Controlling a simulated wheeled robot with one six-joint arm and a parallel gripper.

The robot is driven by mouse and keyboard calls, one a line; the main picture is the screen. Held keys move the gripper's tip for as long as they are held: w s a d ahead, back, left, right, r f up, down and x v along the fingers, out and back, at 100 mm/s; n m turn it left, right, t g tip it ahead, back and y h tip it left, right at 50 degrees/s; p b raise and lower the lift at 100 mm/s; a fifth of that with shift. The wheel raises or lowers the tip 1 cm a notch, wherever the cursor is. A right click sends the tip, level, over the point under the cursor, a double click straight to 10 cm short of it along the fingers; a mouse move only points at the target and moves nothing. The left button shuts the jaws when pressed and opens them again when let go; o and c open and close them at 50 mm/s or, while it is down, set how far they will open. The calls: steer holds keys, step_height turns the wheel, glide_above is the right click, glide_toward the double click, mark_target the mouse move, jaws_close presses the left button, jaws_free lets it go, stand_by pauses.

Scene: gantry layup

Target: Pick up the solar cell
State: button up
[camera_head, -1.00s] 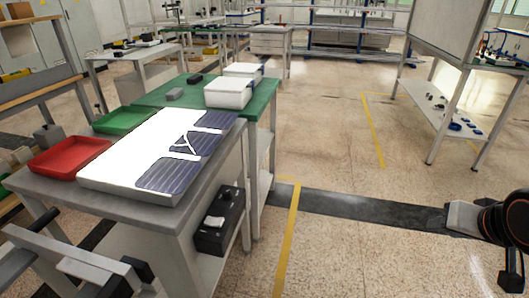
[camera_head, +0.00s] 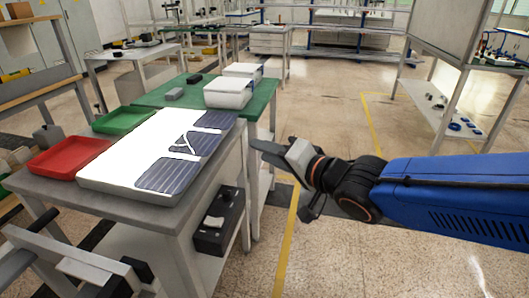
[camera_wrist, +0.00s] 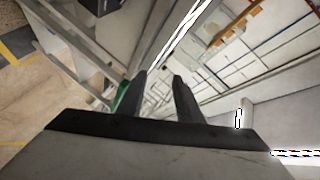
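Dark solar cells lie along the right side of a white panel on the grey table. The nearest cell (camera_head: 167,175) and the farthest cell (camera_head: 215,120) look whole. The middle cell (camera_head: 195,143) has white lines across it, like a crack. My gripper (camera_head: 256,146) is in the air to the right of the table, apart from the cells. In the wrist view its two dark fingers (camera_wrist: 160,92) stand apart with a gap between them and nothing held. No cell can be made out in the wrist view.
A red tray (camera_head: 62,158) and a green tray (camera_head: 122,121) stand left of the white panel (camera_head: 118,176). White boxes (camera_head: 228,94) stand on the green table behind. A black box (camera_head: 219,222) sits on the lower shelf. The floor aisle to the right is clear.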

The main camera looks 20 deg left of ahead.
mark_target(219, 136)
steer(key=shift+s+a, duration=0.2)
steer(key=shift+a, duration=0.05)
steer(key=x, duration=1.7)
steer(key=shift+a+r, duration=0.1)
steer(key=shift+a, duration=0.15)
jaws_close()
